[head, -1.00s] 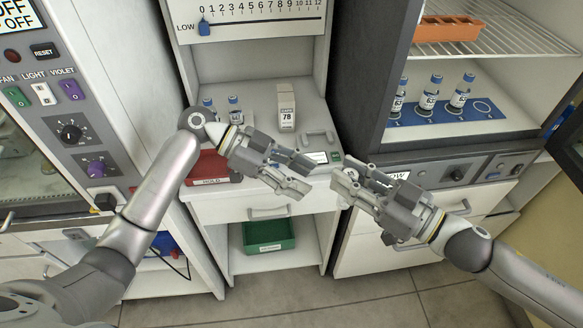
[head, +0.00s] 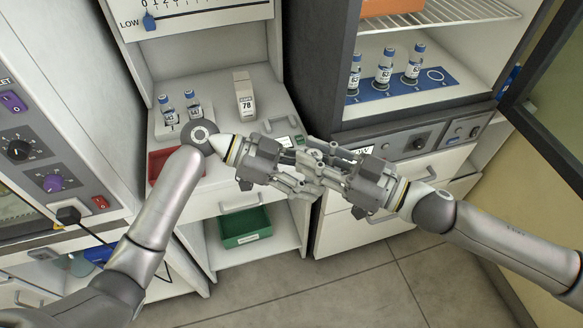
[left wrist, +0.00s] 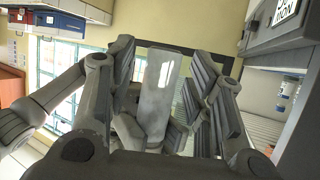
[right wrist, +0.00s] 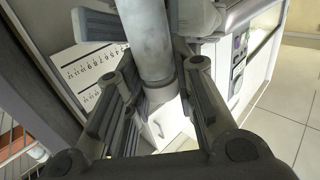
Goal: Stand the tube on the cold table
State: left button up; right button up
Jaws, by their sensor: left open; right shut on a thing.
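The tube (left wrist: 158,90) is a pale grey, translucent cylinder. It stands between the fingers of my left gripper (head: 298,171) in the left wrist view, with the jaws open around it. It also runs between the fingers of my right gripper (head: 324,170) in the right wrist view (right wrist: 148,42), and that gripper is shut on it. The two grippers face each other with their fingertips overlapping in the head view, where they hide most of the tube. I cannot tell which surface is the cold table.
Behind are a bench with two blue-capped vials (head: 192,103), a box marked 78 (head: 244,94) and a red tray (head: 160,160). A green bin (head: 245,228) sits below. At right, a cabinet holds several vials on a blue mat (head: 400,91); its open door (head: 545,110) stands far right.

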pick_arm(q)
jog(key=shift+d+f, duration=0.1)
jog(key=shift+d, duration=0.25)
jog(key=shift+c, duration=0.5)
grip_shut()
pick_arm(e)
jog(key=o, duration=1)
jog(key=shift+s+d, duration=0.1)
